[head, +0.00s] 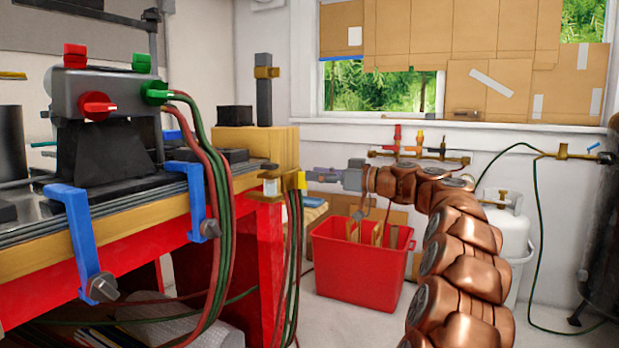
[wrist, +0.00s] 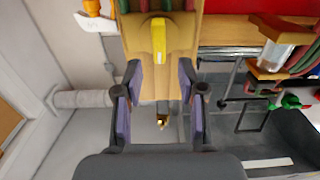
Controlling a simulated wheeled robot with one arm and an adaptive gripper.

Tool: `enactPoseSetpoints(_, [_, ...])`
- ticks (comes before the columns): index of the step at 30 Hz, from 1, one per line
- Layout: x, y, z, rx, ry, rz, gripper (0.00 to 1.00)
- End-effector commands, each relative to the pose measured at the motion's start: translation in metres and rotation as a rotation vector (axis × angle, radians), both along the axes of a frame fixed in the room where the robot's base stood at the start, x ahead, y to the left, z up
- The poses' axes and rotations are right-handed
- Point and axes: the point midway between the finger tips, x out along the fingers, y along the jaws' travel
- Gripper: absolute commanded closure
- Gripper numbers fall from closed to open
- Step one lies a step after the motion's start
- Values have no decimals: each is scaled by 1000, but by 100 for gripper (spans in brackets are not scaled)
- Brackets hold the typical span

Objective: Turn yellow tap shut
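My gripper (head: 316,176) is at the bench's front right corner, beside a yellow fitting (head: 301,180). In the wrist view my gripper (wrist: 160,90) is open, its purple pads apart. A bright yellow lever-like piece (wrist: 158,35) on a tan body lies ahead, in line with the gap. I cannot tell whether the pads touch the tan body. I see no clear grip on it.
A red tub (head: 350,265) is on the floor below my gripper. A white gas cylinder (head: 515,235) stands right of my arm.

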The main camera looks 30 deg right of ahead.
Motion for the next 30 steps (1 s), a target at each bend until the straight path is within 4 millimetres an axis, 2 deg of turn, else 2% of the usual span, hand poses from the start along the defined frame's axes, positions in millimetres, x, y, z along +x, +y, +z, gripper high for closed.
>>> enactPoseSetpoints(6, [19,11,-1,1,3,-1,60])
enactPoseSetpoints(17, [22,13,-1,2,1,-1,61])
enactPoseSetpoints(28, [21,13,-1,2,1,-1,100])
enactPoseSetpoints(30, [21,13,-1,2,1,-1,100])
